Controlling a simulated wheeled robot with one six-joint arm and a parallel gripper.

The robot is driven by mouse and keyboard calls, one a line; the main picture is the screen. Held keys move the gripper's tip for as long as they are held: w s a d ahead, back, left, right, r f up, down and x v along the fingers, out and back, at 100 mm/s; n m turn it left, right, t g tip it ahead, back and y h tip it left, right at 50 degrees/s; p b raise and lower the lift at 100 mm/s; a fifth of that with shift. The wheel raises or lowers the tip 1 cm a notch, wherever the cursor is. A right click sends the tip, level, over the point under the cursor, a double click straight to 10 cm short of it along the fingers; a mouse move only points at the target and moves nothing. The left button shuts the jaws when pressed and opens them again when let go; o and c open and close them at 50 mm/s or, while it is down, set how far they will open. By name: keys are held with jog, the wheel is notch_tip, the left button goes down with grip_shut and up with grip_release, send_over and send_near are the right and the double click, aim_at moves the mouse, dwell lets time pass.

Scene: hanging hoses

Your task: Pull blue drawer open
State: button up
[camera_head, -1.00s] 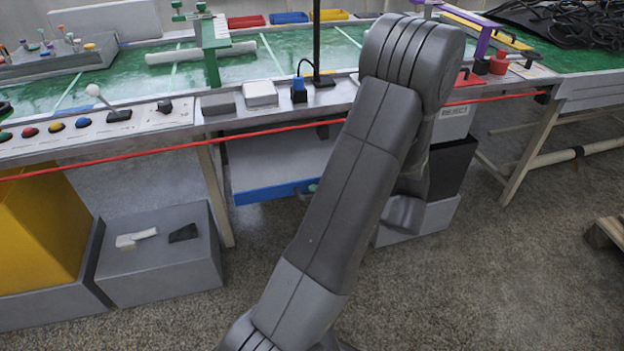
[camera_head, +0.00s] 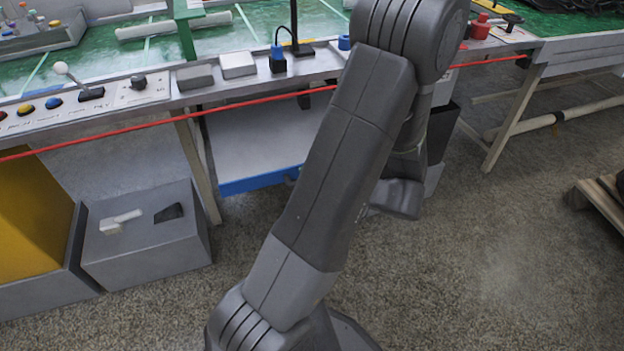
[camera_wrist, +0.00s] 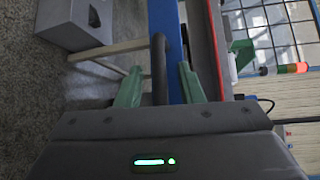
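The blue drawer (camera_head: 250,183) hangs under the workbench, pulled out, with its grey inside showing behind the blue front. In the wrist view, the blue front (camera_wrist: 166,20) runs up the picture, with a dark bar handle (camera_wrist: 158,60) on it. My gripper (camera_wrist: 160,68) has its green fingers apart, one on each side of the handle, with visible gaps. The right fingertip overlaps the blue front in the picture. I cannot tell how deep the handle sits between the fingers. In the head view, my arm hides the gripper and the drawer's right part.
A red cord (camera_head: 130,125) runs along the bench front above the drawer. A grey box (camera_head: 143,243) and a yellow bin (camera_head: 35,215) stand left of the drawer. A wooden pallet (camera_head: 598,197) lies at the right. The floor in front is clear.

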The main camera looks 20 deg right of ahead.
jog(key=p+v, duration=0.2)
jog(key=v, duration=1.2)
jog(key=shift+p, duration=0.4)
jog(key=shift+w+a, duration=0.1)
jog(key=shift+a, duration=0.1)
jog(key=shift+b+x, duration=1.35)
jog(key=shift+x, duration=5.55)
jog(key=shift+w+d, duration=0.1)
